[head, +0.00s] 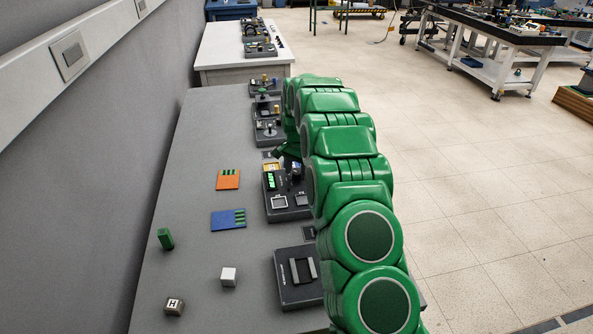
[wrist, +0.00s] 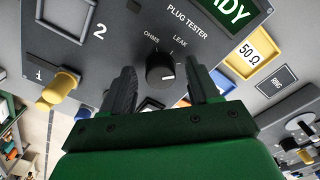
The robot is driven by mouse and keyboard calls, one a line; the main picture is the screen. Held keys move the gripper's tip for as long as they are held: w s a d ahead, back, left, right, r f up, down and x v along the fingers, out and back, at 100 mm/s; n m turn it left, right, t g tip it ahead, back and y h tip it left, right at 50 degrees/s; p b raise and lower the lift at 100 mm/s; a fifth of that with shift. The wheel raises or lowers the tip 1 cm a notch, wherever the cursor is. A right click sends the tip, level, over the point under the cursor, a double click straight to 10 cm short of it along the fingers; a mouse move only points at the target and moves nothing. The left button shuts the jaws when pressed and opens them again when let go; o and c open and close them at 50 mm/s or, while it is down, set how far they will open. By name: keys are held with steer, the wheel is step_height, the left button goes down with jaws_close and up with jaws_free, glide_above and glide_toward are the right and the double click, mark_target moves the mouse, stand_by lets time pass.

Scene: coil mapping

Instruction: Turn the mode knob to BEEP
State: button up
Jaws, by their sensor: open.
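The black mode knob (wrist: 158,76) sits on the dark panel marked PLUG TESTER in the wrist view. OHMS and LEAK are printed above it; I cannot see a BEEP label. A white mark shows on the knob's right side. My gripper (wrist: 161,80) is open, with one dark finger to the left of the knob and one to the right. Neither finger visibly touches it. In the head view the tester (head: 290,213) lies beside my green arm, which hides part of it.
A display ending in "DY" (wrist: 226,10), a yellow 50 Ω block (wrist: 246,54) and a yellow peg (wrist: 57,88) surround the knob. On the grey table (head: 190,262) are orange (head: 228,180) and blue (head: 226,220) plates, a white cube (head: 229,276) and a green block (head: 165,239).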

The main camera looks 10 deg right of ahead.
mark_target(296, 172)
steer(key=c, duration=1)
steer(key=shift+n, duration=0.7)
steer(key=shift+c, duration=0.2)
steer(key=o, duration=1)
steer(key=shift+o, duration=0.2)
steer(key=shift+r, duration=3.85)
